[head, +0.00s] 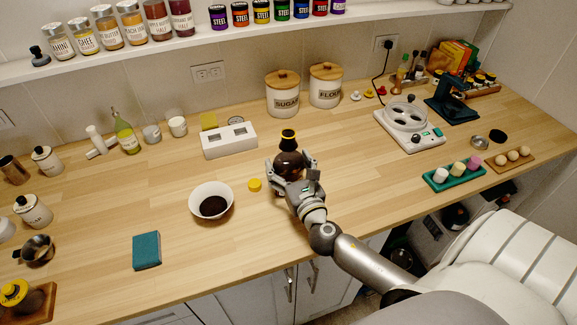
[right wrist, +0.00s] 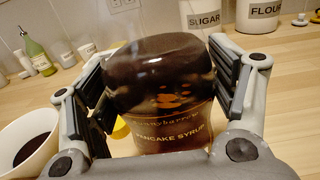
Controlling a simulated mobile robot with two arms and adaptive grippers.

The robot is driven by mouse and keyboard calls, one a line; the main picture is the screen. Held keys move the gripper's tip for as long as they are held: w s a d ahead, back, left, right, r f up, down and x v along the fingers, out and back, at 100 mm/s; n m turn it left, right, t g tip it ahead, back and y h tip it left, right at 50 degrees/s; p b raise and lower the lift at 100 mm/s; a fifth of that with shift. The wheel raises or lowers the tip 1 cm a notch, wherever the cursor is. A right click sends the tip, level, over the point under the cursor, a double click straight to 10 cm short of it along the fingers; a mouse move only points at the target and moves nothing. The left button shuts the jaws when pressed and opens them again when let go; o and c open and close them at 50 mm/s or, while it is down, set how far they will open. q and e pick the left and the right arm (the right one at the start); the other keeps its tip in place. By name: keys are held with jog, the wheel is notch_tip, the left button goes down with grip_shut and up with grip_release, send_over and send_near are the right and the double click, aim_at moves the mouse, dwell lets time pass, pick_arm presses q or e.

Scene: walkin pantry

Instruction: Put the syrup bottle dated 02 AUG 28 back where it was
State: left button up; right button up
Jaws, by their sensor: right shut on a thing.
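My right gripper (head: 291,180) is shut around a dark brown syrup bottle (head: 287,160), with its fingers on both sides of the body. The bottle's dark neck with a yellow ring points up in the head view. In the right wrist view, the bottle (right wrist: 160,90) fills the space between the fingers, and "PANCAKE SYRUP" is readable on it. I see no readable date. A small yellow cap (head: 254,184) lies on the counter left of the bottle. A second dark bottle with a yellow top (head: 16,293) stands on a wooden board at the lower left. My left gripper is not in view.
A white bowl (head: 211,203) with dark contents stands left of the gripper. A white box-like device (head: 229,142) and the sugar (head: 283,94) and flour (head: 325,86) canisters stand behind. A teal sponge-like block (head: 146,251) lies front left.

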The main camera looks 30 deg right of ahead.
jog(key=shift+r, duration=0.2)
jog(key=shift+f, duration=0.1)
jog(key=o, duration=1.4)
jog(key=shift+f, duration=0.2)
jog(key=o, duration=0.4)
jog(key=shift+s, duration=0.1)
jog(key=shift+c, duration=0.2)
jog(key=shift+r, duration=0.1)
jog(key=shift+r, duration=0.15)
jog(key=b+v, duration=0.3)
jog(key=v, duration=0.9)
